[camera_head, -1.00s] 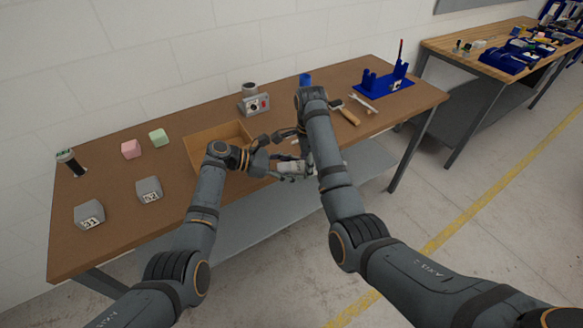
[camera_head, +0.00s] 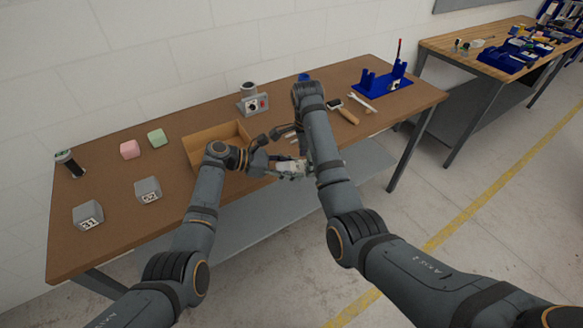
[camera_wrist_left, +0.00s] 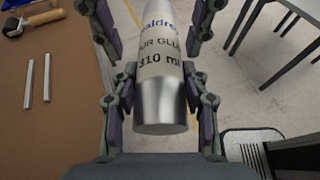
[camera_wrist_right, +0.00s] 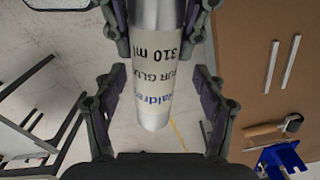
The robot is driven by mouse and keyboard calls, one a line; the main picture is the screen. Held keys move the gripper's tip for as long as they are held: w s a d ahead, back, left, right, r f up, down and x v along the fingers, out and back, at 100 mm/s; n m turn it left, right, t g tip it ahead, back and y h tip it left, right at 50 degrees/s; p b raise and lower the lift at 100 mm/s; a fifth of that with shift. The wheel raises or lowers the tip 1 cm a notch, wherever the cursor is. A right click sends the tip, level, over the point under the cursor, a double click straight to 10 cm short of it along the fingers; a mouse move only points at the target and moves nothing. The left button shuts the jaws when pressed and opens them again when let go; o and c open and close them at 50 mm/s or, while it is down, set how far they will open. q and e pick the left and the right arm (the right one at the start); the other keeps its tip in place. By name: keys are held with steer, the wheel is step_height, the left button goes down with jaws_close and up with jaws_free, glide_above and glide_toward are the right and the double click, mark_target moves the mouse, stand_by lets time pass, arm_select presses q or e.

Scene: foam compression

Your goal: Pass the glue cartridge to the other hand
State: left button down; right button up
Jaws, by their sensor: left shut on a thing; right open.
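The glue cartridge (camera_head: 290,168) is a silver cylinder with a white label, held in the air near the table's front edge. It also shows lengthwise in the left wrist view (camera_wrist_left: 162,75) and the right wrist view (camera_wrist_right: 152,75). My left gripper (camera_wrist_left: 160,92) is shut on the cartridge. My right gripper (camera_wrist_right: 155,95) is open, with its fingers on both sides of the cartridge's other end. The two grippers face each other along the cartridge. In the head view my arms hide part of the cartridge and the right fingers.
An open wooden box (camera_head: 200,148) and a metal device (camera_head: 253,104) stand behind the grippers. A roller (camera_head: 346,114), a wrench (camera_head: 363,103) and a blue stand (camera_head: 375,86) are at the right. Two metal strips (camera_wrist_left: 38,80) lie near the grippers. Grey blocks (camera_head: 88,214) are at the left.

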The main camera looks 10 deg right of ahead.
steer(key=w+d+r+n+t+h, duration=0.25)
steer(key=w+r, duration=0.25)
steer(key=r, duration=0.4)
steer(key=w+d+f+n+t, duration=0.3)
steer(key=d+f+n, duration=0.5)
steer(key=d, duration=0.5)
steer(key=w+d+f+n+t, duration=0.3)
steer(key=d+f+n, duration=0.4)
steer(key=d+f, duration=0.5)
steer(key=s+a+f+g, duration=0.2)
steer(key=s+f, duration=0.9)
steer(key=f, duration=0.2)
steer(key=s+a+f+g, duration=0.1)
steer(key=s+a+f, duration=0.2)
steer(key=s+f, duration=1)
steer(key=s+a+f+g, duration=0.1)
steer(key=s+f, duration=0.4)
steer(key=s, duration=0.7)
steer(key=s+a+f+g+y, duration=0.1)
steer(key=s+a+f, duration=0.3)
steer(key=s, duration=0.8)
steer(key=s+a+f+g+y, duration=0.1)
steer(key=s+f, duration=0.5)
steer(key=s, duration=0.7)
steer(key=shift+a+f+g, duration=0.15)
steer(key=shift+a+g, duration=0.6)
